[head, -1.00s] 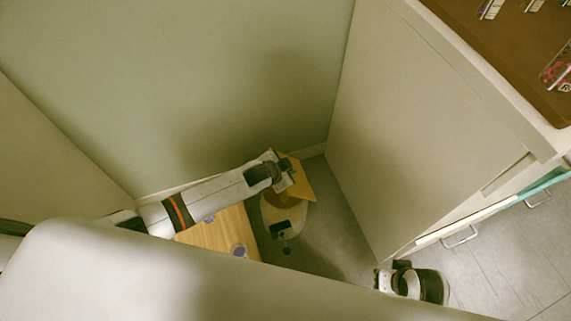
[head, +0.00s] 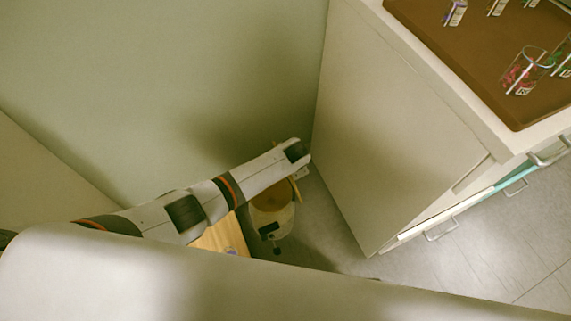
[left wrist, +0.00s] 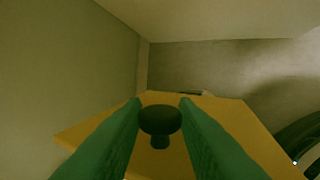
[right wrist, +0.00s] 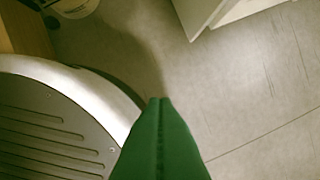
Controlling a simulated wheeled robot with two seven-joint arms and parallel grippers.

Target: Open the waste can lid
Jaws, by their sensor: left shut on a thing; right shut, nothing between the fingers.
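The waste can (head: 280,222) is a pale round bin on the floor, partly behind my left arm in the head view. Its brown inside shows. The yellow wooden lid (head: 296,189) stands steeply tilted at the can's right side, almost edge-on. In the left wrist view the lid (left wrist: 215,112) carries a dark round knob (left wrist: 160,121). My left gripper (left wrist: 160,103) is shut on this knob, one green finger on each side. The head view hides these fingers behind the arm. My right gripper (right wrist: 160,100) is shut and empty above the floor, away from the can.
A pale cabinet (head: 385,130) stands right of the can, with a brown tray (head: 480,60) holding bottles and beakers on top. A light wooden piece (head: 222,236) lies left of the can. A wall is behind. Grey floor (head: 480,240) is open at lower right.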

